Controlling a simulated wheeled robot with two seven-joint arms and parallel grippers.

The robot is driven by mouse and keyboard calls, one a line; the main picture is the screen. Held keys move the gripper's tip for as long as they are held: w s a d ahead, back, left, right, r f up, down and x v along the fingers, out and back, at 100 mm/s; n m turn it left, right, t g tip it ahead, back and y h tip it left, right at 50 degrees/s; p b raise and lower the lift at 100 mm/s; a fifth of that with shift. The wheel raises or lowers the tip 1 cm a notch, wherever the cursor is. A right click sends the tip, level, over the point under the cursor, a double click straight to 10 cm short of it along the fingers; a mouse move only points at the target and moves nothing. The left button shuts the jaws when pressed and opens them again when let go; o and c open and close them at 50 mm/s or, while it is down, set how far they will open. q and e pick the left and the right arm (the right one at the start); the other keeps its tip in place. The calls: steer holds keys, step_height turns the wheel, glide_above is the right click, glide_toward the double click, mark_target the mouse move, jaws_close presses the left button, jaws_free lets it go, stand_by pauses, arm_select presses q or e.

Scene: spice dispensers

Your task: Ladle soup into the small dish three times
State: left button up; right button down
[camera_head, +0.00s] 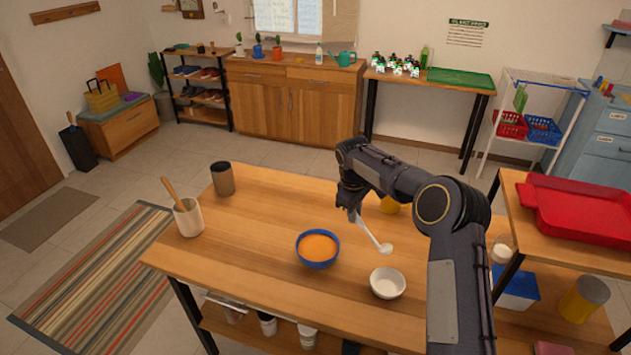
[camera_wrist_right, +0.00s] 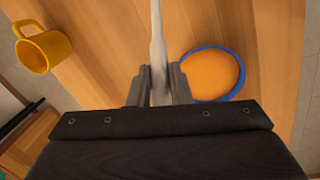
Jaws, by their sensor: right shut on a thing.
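A blue bowl (camera_head: 317,262) of orange soup (camera_head: 318,247) stands near the middle of the wooden table. A small white dish (camera_head: 387,283) stands to its right, nearer the front edge, and looks empty. My right gripper (camera_head: 355,212) is shut on the handle of a white ladle (camera_head: 371,236), whose head hangs above the table just behind the dish. In the right wrist view the handle of the ladle (camera_wrist_right: 157,40) runs up between the fingers of my right gripper (camera_wrist_right: 159,85), and the soup bowl (camera_wrist_right: 238,72) is to the right. The ladle's head is outside that view. My left gripper is not in view.
A yellow mug (camera_wrist_right: 45,50) stands on the table, partly hidden behind my right arm in the head view. A dark-topped canister (camera_head: 222,178) and a white crock (camera_head: 188,217) with a wooden utensil stand at the left. The table (camera_head: 250,250) is clear left of the bowl.

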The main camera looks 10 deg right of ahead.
steer(key=w+a+r+m+t+p, duration=0.3)
steer(key=w+a+r+m, duration=0.3)
steer(key=a+m, duration=0.4)
steer(key=shift+m+h, duration=0.3)
steer(key=shift+m, duration=0.4)
